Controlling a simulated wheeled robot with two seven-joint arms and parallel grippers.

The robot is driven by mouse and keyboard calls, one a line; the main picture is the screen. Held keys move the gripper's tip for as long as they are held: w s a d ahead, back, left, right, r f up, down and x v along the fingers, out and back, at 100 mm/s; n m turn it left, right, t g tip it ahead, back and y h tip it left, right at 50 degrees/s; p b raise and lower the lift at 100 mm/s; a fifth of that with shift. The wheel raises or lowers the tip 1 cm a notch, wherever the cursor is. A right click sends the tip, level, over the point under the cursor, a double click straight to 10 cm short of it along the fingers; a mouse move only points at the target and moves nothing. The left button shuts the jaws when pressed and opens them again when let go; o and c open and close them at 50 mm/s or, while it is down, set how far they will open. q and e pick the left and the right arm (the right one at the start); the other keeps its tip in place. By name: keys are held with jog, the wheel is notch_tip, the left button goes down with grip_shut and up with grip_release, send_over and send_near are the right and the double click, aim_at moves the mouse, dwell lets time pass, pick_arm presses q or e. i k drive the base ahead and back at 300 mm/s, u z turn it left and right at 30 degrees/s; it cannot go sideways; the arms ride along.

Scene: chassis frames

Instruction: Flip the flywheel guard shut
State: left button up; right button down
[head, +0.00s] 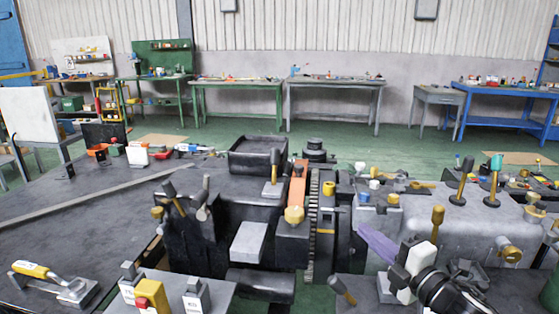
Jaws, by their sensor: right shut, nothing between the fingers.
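The toothed flywheel (312,225) stands on edge in the gap in the middle of the machine. An orange strip (298,185) lies along its left side, with a yellow knob (294,215) at its near end. A slanted purple flap (378,242) sits to the right of the wheel. I cannot tell for certain which of these parts is the guard. My right gripper (393,272) is shut and empty, close to the near end of the purple flap; whether they touch is unclear. My left gripper is out of view.
Dark levers (461,182) and yellow knobs (437,217) stick up on the right block. A yellow-handled tool (38,271) lies at the front left, beside a bench top with open room (70,220). Workbenches (236,86) line the back wall.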

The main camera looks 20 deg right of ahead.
aim_at(297, 190)
jog(key=u, duration=0.1)
jog(key=i, duration=0.85)
jog(key=z, duration=0.1)
